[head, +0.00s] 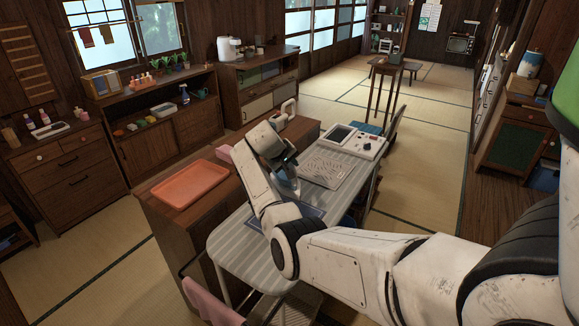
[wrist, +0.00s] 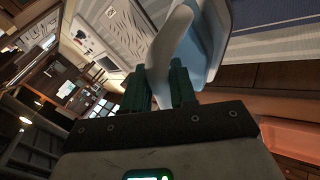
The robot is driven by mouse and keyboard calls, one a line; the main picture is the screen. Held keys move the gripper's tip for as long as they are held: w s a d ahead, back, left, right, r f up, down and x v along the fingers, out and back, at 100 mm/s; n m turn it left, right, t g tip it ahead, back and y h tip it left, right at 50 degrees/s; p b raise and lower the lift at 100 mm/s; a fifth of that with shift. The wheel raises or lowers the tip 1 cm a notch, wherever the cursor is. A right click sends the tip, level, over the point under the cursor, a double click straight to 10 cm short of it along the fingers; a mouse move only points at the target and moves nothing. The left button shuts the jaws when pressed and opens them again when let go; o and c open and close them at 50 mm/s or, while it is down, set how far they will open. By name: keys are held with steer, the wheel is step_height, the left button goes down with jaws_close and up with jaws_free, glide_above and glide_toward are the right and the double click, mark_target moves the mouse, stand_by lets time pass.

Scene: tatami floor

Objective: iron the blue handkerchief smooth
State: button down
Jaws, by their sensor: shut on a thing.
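My gripper (wrist: 160,88) is shut on the white handle of an iron (wrist: 207,38) with a pale blue body. In the head view the iron (head: 289,186) is low over the striped ironing board (head: 240,248), partly hidden by my arm. The blue handkerchief (head: 312,211) shows as a flat, darker blue patch on the board beside the iron. My arm covers much of it, so its creases cannot be told. A blue cloth edge (wrist: 268,14) also shows beside the iron in the wrist view. Whether the iron touches the cloth is unclear.
A patterned metal plate (head: 327,168) and a white device with knobs (head: 354,139) occupy the board's far end. A wooden cabinet with an orange tray (head: 190,184) stands along its left side. A pink cloth (head: 212,305) hangs at the near end. The board's near end is bare.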

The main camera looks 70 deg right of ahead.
steer(key=shift+r, duration=0.25)
steer(key=shift+r+p, duration=1.25)
steer(key=shift+r, duration=0.2)
steer(key=shift+w+f, duration=0.1)
